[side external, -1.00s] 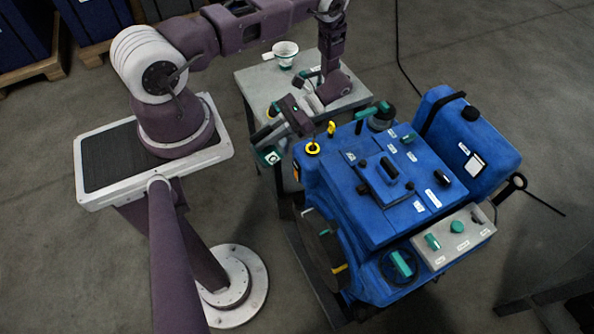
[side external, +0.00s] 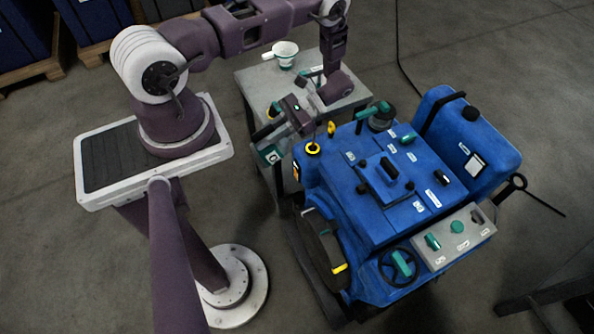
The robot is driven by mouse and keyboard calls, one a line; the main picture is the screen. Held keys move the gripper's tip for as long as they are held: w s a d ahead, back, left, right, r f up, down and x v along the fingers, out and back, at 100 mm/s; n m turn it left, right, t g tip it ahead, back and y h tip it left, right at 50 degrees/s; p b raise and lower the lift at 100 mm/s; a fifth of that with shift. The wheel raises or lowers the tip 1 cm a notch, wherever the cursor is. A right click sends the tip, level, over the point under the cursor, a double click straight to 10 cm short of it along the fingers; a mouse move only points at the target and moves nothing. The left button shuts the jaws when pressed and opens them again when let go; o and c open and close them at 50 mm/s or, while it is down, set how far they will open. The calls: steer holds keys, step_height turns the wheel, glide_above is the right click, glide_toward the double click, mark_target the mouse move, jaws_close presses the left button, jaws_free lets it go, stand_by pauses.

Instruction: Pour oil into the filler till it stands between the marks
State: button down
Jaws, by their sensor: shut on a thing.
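A blue engine (side external: 385,185) stands at right of centre. My gripper (side external: 284,128) is shut on a dark teal oil container (side external: 268,154) with a white label, held left of the filler above the engine's edge. The container looks tilted. A thin dark line runs down to the filler; I cannot tell whether it is a spout or oil. My gripper partly hides the container. The oil level and its marks cannot be seen.
A grey table (side external: 257,88) behind my gripper carries a white funnel-like cup (side external: 285,54). A blue tank (side external: 472,138) with a black cap adjoins the engine's right. A grey control panel (side external: 455,238) sits at its front right.

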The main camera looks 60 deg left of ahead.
steer(key=shift+r, duration=0.1)
steer(key=shift+w+r, duration=0.1)
steer(key=shift+w, duration=0.05)
steer(key=shift+r+g, duration=0.1)
steer(key=shift+g, duration=0.2)
stand_by(0.9)
steer(key=shift+w+r, duration=0.15)
stand_by(1.0)
steer(key=shift+w+r+g, duration=0.2)
steer(key=shift+r+g, duration=0.05)
steer(key=shift+g, duration=0.05)
stand_by(0.9)
steer(key=shift+w+r, duration=0.2)
steer(key=shift+r, duration=0.05)
stand_by(0.5)
